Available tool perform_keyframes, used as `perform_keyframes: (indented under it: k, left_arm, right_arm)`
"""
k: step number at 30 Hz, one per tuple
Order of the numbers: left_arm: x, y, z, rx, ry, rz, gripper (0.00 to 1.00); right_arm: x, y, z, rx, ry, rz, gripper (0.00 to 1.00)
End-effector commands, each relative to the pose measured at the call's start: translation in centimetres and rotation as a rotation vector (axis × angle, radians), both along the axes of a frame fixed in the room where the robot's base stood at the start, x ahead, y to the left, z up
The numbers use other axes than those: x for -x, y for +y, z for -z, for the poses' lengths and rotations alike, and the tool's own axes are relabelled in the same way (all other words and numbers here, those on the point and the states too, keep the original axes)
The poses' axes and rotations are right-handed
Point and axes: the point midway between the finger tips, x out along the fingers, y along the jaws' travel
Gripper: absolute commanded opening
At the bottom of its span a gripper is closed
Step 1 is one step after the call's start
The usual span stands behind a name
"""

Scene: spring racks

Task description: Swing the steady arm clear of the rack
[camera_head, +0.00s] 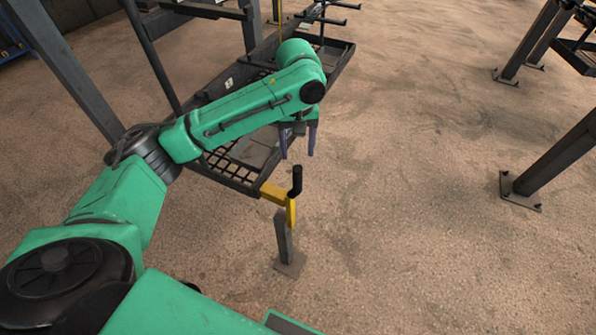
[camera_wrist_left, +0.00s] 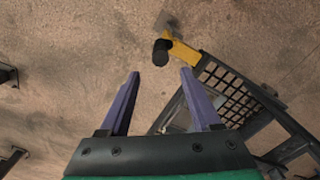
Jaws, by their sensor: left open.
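The steady arm is a yellow bar (camera_head: 275,193) with an upright black handle (camera_head: 297,180), on top of a short grey post (camera_head: 284,238). It lies at the near corner of the dark rack (camera_head: 237,186), close against its edge. In the left wrist view the black handle (camera_wrist_left: 161,51) and yellow bar (camera_wrist_left: 184,51) show beyond the fingertips. My left gripper (camera_head: 298,156) is open and empty, its purple fingers hanging above and behind the handle, apart from it. It also shows in the left wrist view (camera_wrist_left: 160,76). My right gripper is not in view.
The rack's mesh tray stretches away to the back, with dark prongs (camera_head: 325,20) at its far end. A steel post with a foot plate (camera_head: 520,190) stands at the right. The concrete floor (camera_head: 420,200) right of the rack is clear.

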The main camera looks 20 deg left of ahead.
Motion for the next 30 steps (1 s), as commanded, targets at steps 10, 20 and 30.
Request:
perform_keyframes:
  k: [10, 20, 30]
  left_arm:
    - [0.2, 0.1, 9.2, -0.002, 0.004, 0.001, 0.64]
    - [0.1, 0.0, 13.2, -0.001, 0.0, 0.003, 0.64]
    - [0.1, 0.0, 13.1, -0.001, 0.0, 0.003, 0.03]
  right_arm:
    - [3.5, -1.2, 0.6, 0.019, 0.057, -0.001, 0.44]
    - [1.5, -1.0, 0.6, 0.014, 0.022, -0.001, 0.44]
    - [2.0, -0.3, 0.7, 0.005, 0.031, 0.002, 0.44]
